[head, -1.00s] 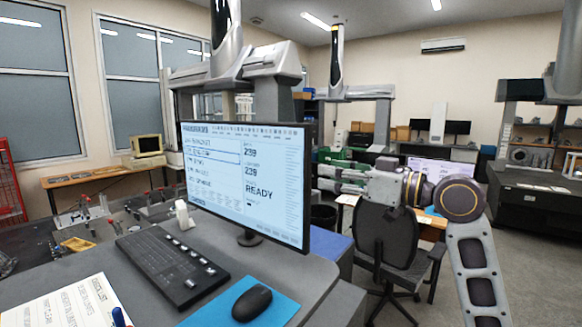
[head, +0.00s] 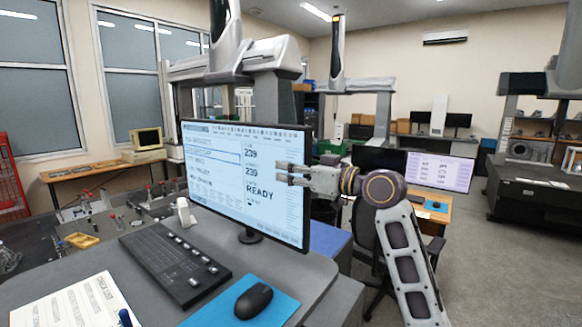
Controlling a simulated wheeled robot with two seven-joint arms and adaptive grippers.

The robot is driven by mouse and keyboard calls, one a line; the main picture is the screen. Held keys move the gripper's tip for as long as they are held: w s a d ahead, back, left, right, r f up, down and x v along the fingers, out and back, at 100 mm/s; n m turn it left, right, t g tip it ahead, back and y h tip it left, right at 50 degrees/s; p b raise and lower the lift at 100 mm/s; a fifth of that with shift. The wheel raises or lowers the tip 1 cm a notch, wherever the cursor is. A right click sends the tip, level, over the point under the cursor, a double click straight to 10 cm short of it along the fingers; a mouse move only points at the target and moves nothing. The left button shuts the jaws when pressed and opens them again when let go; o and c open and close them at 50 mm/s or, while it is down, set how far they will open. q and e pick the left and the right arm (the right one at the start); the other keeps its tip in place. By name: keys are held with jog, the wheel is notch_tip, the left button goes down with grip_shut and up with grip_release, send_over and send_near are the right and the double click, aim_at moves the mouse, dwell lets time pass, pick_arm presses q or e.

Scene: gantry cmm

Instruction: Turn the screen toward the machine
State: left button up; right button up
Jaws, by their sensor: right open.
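The screen (head: 232,182) is a wide monitor on a short stand (head: 250,236) on the grey desk, its lit face toward me and showing numbers and READY. The machine, a large grey gantry (head: 238,72), stands behind it. My right gripper (head: 284,173) is open, its fingers pointing left in front of the screen's right part, overlapping the right edge in the head view. I cannot tell whether they touch the screen. My left gripper is not in view.
A keyboard (head: 174,264), a mouse (head: 253,300) on a blue mat (head: 285,308) and a checklist sheet (head: 75,303) lie on the desk. An office chair (head: 365,235) stands behind my right arm. Fixtures and a yellow tray (head: 82,240) lie on the machine's table.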

jog(key=shift+w+a, duration=0.1)
jog(key=shift+a, duration=0.05)
jog(key=shift+c, duration=0.5)
grip_shut()
